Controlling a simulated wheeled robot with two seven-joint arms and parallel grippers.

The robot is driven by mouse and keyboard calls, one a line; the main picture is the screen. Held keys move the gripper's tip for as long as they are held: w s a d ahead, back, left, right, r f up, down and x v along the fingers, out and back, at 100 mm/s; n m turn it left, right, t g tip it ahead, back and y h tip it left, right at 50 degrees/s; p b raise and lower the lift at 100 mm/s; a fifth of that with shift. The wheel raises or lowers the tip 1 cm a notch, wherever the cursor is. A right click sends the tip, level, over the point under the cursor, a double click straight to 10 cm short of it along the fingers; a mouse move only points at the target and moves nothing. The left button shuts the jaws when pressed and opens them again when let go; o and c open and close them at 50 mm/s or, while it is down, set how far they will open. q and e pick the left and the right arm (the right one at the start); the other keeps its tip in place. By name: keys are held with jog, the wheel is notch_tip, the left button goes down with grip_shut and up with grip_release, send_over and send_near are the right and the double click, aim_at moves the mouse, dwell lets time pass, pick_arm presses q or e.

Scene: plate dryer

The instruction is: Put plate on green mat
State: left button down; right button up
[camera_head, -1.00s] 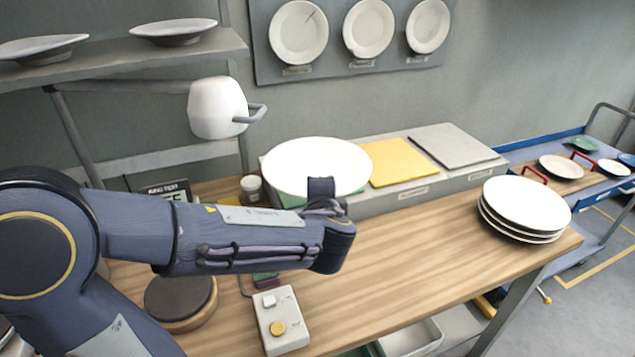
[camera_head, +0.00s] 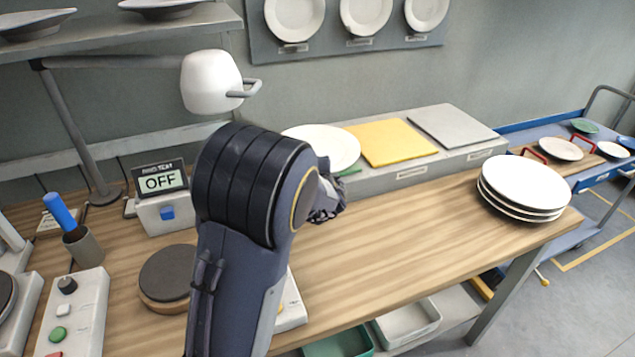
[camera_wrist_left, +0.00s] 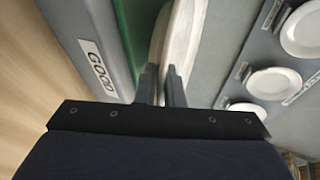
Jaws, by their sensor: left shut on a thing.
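The white plate (camera_head: 325,143) is over the left end of the grey raised platform, partly hidden by my arm. My left gripper (camera_wrist_left: 162,85) is shut on the plate's rim, and the plate shows edge-on in the left wrist view (camera_wrist_left: 181,40). The green mat (camera_head: 350,172) shows only as a thin strip under the plate. It also shows as a green band (camera_wrist_left: 128,40) in the left wrist view, beside the "GOOD" label. I cannot tell if the plate touches the mat. My right gripper is not in view.
A yellow mat (camera_head: 391,141) and a grey mat (camera_head: 452,127) lie to the right on the platform. A plate stack (camera_head: 524,185) stands at the table's right end. A lamp (camera_head: 211,82) hangs behind my arm. The wooden middle of the table is clear.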

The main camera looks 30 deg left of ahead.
pick_arm(q)
jog(key=shift+f, duration=1.1)
jog(key=shift+f, duration=0.1)
jog(key=shift+f+b, duration=0.1)
jog(key=shift+b, duration=0.3)
jog(key=c, duration=1.5)
grip_release()
jog(key=shift+c, duration=0.2)
